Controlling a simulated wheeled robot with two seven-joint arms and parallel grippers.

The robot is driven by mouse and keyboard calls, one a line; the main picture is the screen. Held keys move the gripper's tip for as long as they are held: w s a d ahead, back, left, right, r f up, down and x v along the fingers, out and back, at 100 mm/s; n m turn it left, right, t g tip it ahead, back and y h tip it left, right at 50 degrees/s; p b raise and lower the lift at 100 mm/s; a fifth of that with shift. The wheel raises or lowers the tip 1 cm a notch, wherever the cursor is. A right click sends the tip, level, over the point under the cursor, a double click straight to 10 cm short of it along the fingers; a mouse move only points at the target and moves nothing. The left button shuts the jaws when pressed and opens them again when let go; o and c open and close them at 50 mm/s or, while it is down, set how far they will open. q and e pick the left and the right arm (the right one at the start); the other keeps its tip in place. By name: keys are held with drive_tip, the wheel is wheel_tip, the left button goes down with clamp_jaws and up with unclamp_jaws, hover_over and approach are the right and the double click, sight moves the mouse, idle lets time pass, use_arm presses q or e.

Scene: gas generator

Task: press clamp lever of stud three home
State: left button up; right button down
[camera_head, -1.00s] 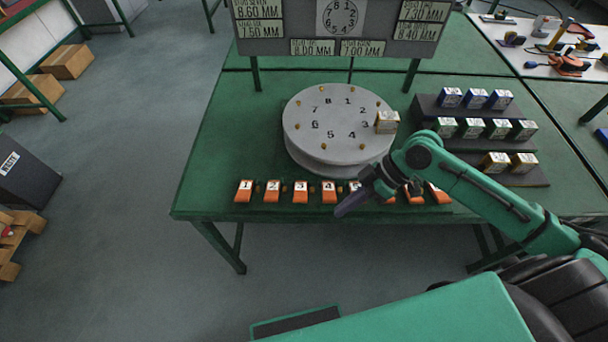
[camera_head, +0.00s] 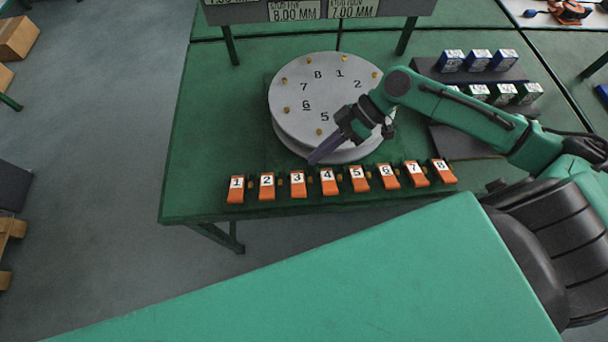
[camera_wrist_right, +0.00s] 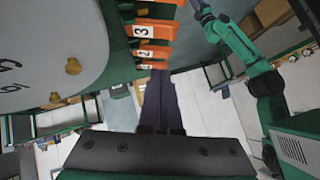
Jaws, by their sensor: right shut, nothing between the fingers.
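The orange clamp lever marked 3 (camera_head: 298,188) is in the row along the table's front edge, between lever 2 (camera_head: 267,188) and lever 4 (camera_head: 328,182). Lever 3 also shows at the top of the right wrist view (camera_wrist_right: 155,30). My right gripper (camera_head: 316,158) is shut and empty, its purple fingers pointing down-left, just behind levers 3 and 4 in the picture and apparently clear of them. The fingers also show in the wrist view (camera_wrist_right: 159,85). A purple fingertip of my left gripper (camera_wrist_right: 201,9) shows at that view's top edge; its jaws are unclear.
The round grey disc (camera_head: 290,112) with numbered brass studs stands behind the levers; my right arm hides its 3 and 4 marks. Levers 5 to 8 continue right. Blue and green boxes stand on a dark stepped rack (camera_head: 425,68) at the back right.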

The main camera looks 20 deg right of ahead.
sight(293, 189)
drive_tip(key=a+f, duration=0.1)
drive_tip(key=f, duration=0.1)
drive_tip(key=s+a+f+p, duration=0.1)
drive_tip(key=f, duration=0.1)
drive_tip(key=a+f, duration=0.2)
drive_tip(key=shift+s+a+p, duration=0.1)
drive_tip(key=shift+s+p, duration=0.3)
drive_tip(key=shift+s+f, duration=0.1)
drive_tip(key=shift+f, duration=0.35)
use_arm(q)
drive_tip(key=shift+s+r, duration=0.25)
drive_tip(key=shift+r, duration=0.25)
drive_tip(key=shift+s+r, duration=0.25)
drive_tip(key=shift+r, duration=0.25)
